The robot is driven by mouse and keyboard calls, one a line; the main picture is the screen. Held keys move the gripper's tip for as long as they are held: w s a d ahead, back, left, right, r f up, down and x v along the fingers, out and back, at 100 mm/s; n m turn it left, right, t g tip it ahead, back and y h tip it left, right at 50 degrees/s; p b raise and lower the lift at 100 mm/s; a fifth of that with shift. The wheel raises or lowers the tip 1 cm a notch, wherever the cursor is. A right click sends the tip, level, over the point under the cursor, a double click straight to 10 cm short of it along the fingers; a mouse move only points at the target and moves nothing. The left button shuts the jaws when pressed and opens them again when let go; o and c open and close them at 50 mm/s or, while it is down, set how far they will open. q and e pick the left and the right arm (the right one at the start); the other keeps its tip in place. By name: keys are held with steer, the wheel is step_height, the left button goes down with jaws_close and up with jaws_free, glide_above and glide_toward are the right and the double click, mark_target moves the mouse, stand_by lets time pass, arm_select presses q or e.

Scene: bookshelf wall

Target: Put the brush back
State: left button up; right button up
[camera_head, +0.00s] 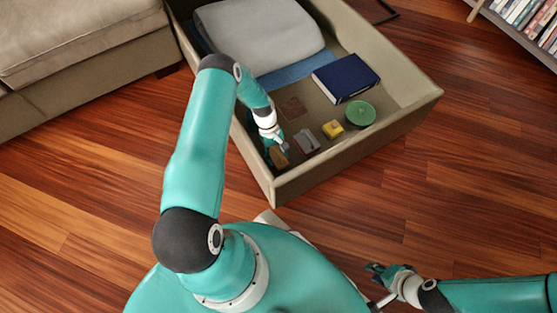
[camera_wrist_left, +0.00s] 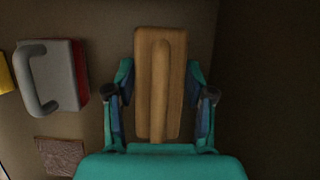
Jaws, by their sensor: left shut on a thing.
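The brush (camera_wrist_left: 160,80) has a tan wooden back with a raised ridge along it. In the left wrist view it lies between the two fingers of my left gripper (camera_wrist_left: 160,105), which is shut on it. In the head view the brush (camera_head: 279,157) shows small at the near left corner inside the open drawer (camera_head: 357,131), with my left gripper (camera_head: 272,147) over it. I cannot tell whether the brush touches the drawer floor. My right gripper (camera_head: 377,271) is outside the drawer at the lower right; its finger state is unclear.
Beside the brush are a grey-handled thing with a red side (camera_wrist_left: 62,80), a brown square (camera_wrist_left: 60,156) and a yellow block (camera_head: 333,129). A green round thing (camera_head: 360,113), a blue book (camera_head: 346,77) and a grey cushion (camera_head: 260,33) lie further in. A sofa (camera_head: 75,50) stands left.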

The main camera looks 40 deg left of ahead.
arm_select(q)
steer(key=shift+f, duration=1.3)
steer(key=shift+b, duration=0.3)
steer(key=shift+f, duration=0.15)
steer(key=o, duration=1.1)
steer(key=shift+r, duration=0.25)
steer(key=p+v, duration=0.4)
steer(key=v, duration=0.7)
steer(key=shift+w+a+r, duration=0.1)
steer(key=shift+a+r, duration=0.2)
steer(key=shift+r, duration=0.05)
